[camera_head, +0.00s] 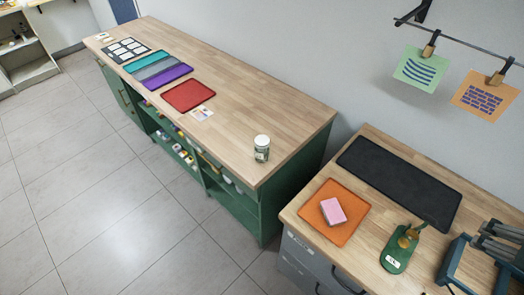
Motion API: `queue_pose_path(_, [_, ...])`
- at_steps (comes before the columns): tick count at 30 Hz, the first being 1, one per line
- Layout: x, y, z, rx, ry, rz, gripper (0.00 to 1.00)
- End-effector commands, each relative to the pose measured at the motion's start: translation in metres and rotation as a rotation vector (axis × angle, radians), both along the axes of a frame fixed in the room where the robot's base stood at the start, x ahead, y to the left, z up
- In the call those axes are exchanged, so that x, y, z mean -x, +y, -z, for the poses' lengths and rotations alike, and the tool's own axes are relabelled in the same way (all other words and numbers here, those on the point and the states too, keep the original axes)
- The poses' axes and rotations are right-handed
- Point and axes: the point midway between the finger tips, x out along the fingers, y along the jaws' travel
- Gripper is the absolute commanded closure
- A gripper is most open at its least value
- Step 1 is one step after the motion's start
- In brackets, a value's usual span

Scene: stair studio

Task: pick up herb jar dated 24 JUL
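A small jar (261,149) with a white lid, a pale label and greenish contents stands upright near the right front corner of the long wooden counter. It is the only jar I can make out. The label is too small to read, so I cannot tell whether it says 24 JUL. Nothing touches the jar. I cannot make out my gripper in this view.
A red mat (188,95) and a small card (201,113) lie left of the jar. The counter around it is clear. A lower desk at right holds an orange mat (318,225) with a pink block (333,211), a black mat (400,182) and a green object (397,253).

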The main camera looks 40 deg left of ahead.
Motion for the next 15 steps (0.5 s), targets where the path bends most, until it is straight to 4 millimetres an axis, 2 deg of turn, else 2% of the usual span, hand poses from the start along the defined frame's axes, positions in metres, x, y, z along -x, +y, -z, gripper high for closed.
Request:
queue_pose_path(8, [-0.018, 0.022, -0.015, 0.018, 0.030, -0.075, 0.42])
queue_pose_path(15, [-0.043, 0.057, -0.034, 0.045, 0.071, -0.184, 0.42])
